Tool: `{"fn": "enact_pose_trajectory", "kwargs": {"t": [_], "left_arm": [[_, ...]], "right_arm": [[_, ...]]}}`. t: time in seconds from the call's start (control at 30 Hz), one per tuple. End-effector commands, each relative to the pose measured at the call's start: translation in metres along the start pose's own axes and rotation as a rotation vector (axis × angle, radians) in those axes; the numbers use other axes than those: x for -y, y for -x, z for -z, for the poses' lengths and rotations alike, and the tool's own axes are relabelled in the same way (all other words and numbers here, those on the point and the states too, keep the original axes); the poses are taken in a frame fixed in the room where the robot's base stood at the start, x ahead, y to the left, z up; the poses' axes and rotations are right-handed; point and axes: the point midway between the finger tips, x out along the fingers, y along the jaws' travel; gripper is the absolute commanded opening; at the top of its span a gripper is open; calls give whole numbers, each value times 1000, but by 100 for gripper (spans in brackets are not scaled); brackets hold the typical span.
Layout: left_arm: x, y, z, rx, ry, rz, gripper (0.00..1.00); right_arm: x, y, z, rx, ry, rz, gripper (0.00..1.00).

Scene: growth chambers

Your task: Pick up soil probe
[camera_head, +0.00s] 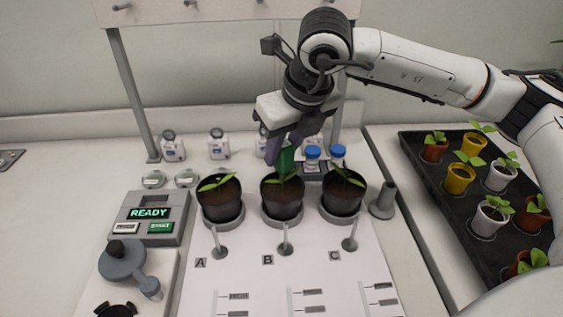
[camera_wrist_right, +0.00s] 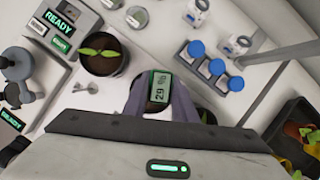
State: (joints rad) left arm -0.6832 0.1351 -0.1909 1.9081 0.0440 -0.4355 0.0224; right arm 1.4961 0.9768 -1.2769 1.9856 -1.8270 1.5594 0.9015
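The soil probe (camera_head: 286,161) has a green body and stands at pot B (camera_head: 282,205), the middle of three dark plant pots. Its lower end is hidden by the plant and pot, so I cannot tell how deep it sits. In the right wrist view the probe's display (camera_wrist_right: 159,87) reads 29 %. My right gripper (camera_head: 283,148) comes down from above with its grey fingers on both sides of the probe, closed against it. The fingers also show in the wrist view (camera_wrist_right: 160,103). My left gripper is not in view.
Pot A (camera_head: 221,201) and pot C (camera_head: 342,197) stand close on either side. Blue-capped bottles (camera_head: 312,155) are just behind. A READY control box (camera_head: 150,215) is at left, a grey post (camera_head: 384,200) at right, and a black plant tray (camera_head: 455,205) beyond it.

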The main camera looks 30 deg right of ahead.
Motion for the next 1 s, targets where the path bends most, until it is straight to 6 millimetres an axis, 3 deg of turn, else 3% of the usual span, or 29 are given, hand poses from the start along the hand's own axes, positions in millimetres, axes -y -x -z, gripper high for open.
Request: {"fn": "enact_pose_trajectory", "kwargs": {"t": [0.47,0.87,0.9,1.0], "left_arm": [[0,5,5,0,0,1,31],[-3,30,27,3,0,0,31],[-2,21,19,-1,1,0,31],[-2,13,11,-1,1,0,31]], "right_arm": [[0,12,-6,3,0,-1,0],[-1,73,-31,4,0,-1,0],[0,67,-17,2,2,-1,0],[0,73,3,4,3,1,0]]}}
